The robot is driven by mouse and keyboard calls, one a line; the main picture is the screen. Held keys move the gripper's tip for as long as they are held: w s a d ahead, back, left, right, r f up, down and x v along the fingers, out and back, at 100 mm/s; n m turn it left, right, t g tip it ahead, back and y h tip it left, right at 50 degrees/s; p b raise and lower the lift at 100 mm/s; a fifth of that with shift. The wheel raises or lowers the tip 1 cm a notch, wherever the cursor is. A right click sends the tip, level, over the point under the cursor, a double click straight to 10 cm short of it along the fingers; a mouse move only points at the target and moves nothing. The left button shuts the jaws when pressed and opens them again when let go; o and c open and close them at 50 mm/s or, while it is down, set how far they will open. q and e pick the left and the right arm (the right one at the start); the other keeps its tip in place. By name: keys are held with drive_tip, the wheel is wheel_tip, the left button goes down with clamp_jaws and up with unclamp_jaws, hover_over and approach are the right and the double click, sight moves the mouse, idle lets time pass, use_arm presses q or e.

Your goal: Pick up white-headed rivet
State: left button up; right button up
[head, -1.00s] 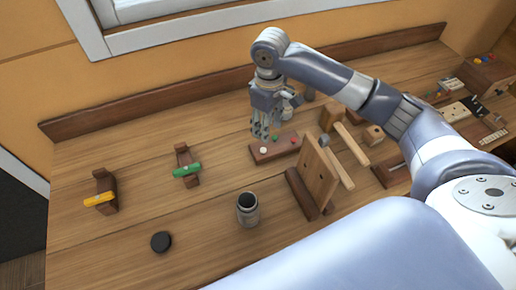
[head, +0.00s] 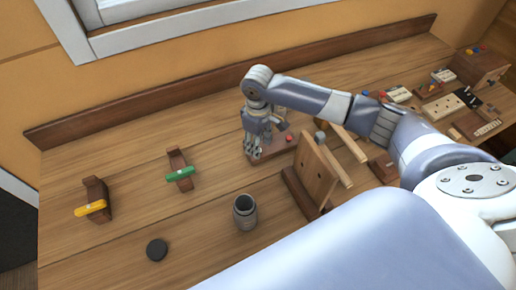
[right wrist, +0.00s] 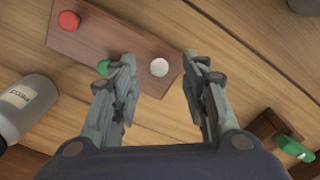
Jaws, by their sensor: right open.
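The white-headed rivet (right wrist: 159,67) sits in a dark wooden block (right wrist: 95,35), near the block's end, in the right wrist view. In the head view the block (head: 282,148) shows, but my gripper hides the white rivet. My right gripper (head: 253,155) is low over the block's left end. In the right wrist view the open fingers (right wrist: 160,60) stand on either side of the white head, with a gap on each side. A green-headed rivet (right wrist: 103,67) is close beside the left finger and partly covered by it. My left gripper is not in view.
A red-headed rivet (right wrist: 69,20) is at the block's far end. An upright wooden board (head: 316,172) stands right of the block. A dark open cup (head: 245,212), black disc (head: 157,250), green-handled tool (head: 180,173) and yellow-handled tool (head: 90,207) stand on the bench.

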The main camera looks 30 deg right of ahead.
drive_tip(key=shift+f, duration=1.35)
clamp_jaws()
drive_tip(key=shift+r, duration=0.15)
drive_tip(key=shift+r, duration=0.2)
drive_tip(key=r, duration=0.1)
drive_tip(key=r+b, duration=0.1)
drive_tip(key=shift+s+a+r, duration=0.1)
drive_tip(key=shift+s+r, duration=0.2)
drive_tip(key=shift+r, duration=0.05)
drive_tip(key=s+a+r+b, duration=0.1)
drive_tip(key=s+a, duration=0.1)
drive_tip(key=s, duration=0.5)
drive_tip(key=s+a+b, duration=0.2)
drive_tip(key=s+a, duration=0.1)
drive_tip(key=s, duration=0.4)
drive_tip(key=shift+s+r, duration=0.25)
drive_tip(key=shift+r, duration=0.1)
